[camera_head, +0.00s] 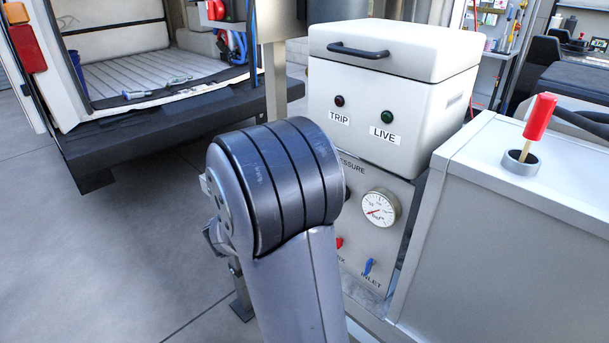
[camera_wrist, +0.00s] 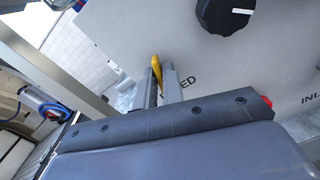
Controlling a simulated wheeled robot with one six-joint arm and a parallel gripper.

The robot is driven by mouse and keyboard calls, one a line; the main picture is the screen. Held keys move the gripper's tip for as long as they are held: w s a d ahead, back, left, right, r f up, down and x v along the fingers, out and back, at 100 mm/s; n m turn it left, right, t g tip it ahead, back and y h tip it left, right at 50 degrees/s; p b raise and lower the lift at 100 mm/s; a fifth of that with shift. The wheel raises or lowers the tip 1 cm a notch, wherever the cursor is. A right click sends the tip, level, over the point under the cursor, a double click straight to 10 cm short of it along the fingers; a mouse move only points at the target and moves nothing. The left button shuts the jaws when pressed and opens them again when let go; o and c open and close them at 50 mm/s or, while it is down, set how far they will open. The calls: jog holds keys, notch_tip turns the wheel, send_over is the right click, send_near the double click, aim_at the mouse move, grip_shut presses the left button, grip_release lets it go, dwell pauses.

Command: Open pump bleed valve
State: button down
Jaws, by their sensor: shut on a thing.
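A yellow lever handle (camera_wrist: 156,66) shows in the wrist view, in front of the grey panel (camera_wrist: 130,25) and beside a partly covered label ending in "ED". My gripper (camera_wrist: 160,78) is shut on this yellow handle, with a finger on each side of it. The lever's pivot and lower part are hidden between the fingers. In the head view, my arm covers the yellow handle and most of the panel's left part.
The panel carries a pressure gauge (camera_head: 381,207), a red lever (camera_head: 339,242), a blue inlet lever (camera_head: 368,266) and a black knob (camera_wrist: 224,14). A white box (camera_head: 390,90) with TRIP and LIVE lamps sits above. A grey cabinet (camera_head: 520,240) stands right. Open floor lies left.

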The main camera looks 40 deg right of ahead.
jog(key=shift+n+p, duration=1.85)
jog(key=shift+n, duration=0.15)
jog(key=c, duration=1.6)
grip_release()
jog(key=a, duration=0.7)
jog(key=a+b, duration=0.1)
jog(key=a, duration=0.2)
jog(key=shift+s+a, duration=0.4)
